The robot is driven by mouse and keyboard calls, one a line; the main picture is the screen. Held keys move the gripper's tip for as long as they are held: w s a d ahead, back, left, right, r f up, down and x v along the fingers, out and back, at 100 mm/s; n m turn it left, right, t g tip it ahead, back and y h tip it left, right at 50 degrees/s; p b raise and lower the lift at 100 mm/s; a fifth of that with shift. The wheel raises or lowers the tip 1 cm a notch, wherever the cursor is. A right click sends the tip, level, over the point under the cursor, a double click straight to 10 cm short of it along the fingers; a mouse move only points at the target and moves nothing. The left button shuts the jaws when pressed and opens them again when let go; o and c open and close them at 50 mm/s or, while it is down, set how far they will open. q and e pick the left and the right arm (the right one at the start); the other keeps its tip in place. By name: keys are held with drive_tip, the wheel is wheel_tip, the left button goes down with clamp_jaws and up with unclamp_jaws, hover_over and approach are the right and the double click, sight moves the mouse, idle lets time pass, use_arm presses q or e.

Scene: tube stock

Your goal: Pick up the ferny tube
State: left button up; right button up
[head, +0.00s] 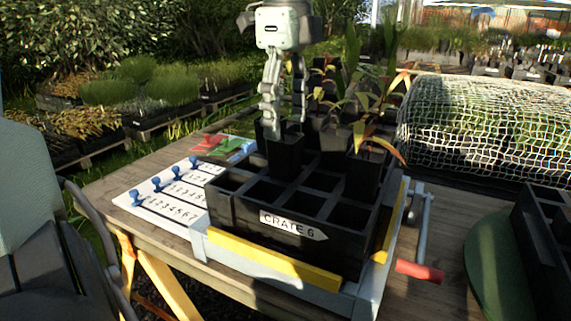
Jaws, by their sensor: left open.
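My left gripper (285,118) points down over the crate, its two fingers apart. The fingertips are at the rim of a black square tube (284,158) in the crate's left part. I cannot tell whether they touch it, and any plant in it is hidden or too small to make out. The black crate (235,214), labelled CRATE 6, holds several other tubes. One at the right (364,180) has narrow green and reddish leaves. Taller green plants stand behind. I cannot tell which tube is the ferny one. My right gripper is not in view.
The crate's front cells are empty. A white numbered board (150,203) with blue pegs lies left of it. Red (207,142) and green (230,146) pieces lie behind the board. A red-handled crank (420,272) stands right of the crate. Another black crate (524,225) is far right.

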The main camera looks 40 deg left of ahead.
sight(285, 136)
use_arm(q)
wheel_tip(285, 136, down, 4)
drive_tip(key=shift+s+f, duration=0.15)
drive_tip(key=shift+f, duration=0.05)
drive_tip(key=shift+c, duration=0.4)
drive_tip(key=c, duration=1.3)
